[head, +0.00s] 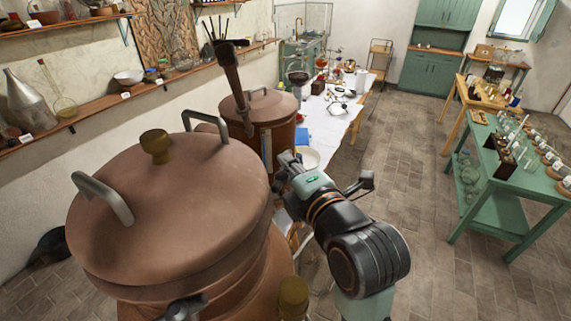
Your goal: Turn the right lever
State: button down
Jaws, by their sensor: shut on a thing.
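My gripper (284,160) is low beside the smaller copper vessel (264,106), to the right of the large copper still (165,205). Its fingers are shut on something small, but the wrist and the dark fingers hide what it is. I cannot make out the right lever for certain. A dark handle-like part (183,308) shows at the front of the large still, at the bottom edge of the view. A brass knob (293,297) stands to its right, near my arm.
The large still's lid has two metal loop handles and a brass knob (156,146). A white-topped table (328,122) with glassware lies beyond my gripper. A green table (500,180) with jars stands at the right. The tiled floor between is clear.

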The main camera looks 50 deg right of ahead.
jog(key=shift+s+d+m+g+h+p, duration=0.1)
jog(key=shift+s+m+g+h+p, duration=0.2)
jog(key=shift+m+h, duration=0.4)
jog(key=shift+s+m+g+h+p, duration=0.1)
jog(key=shift+m+g+h+p, duration=0.2)
jog(key=shift+m+g+h, duration=0.35)
jog(key=shift+h, duration=0.25)
jog(key=c, duration=1.1)
grip_release()
jog(key=shift+c, duration=0.2)
jog(key=v, duration=0.7)
jog(key=shift+s, duration=0.2)
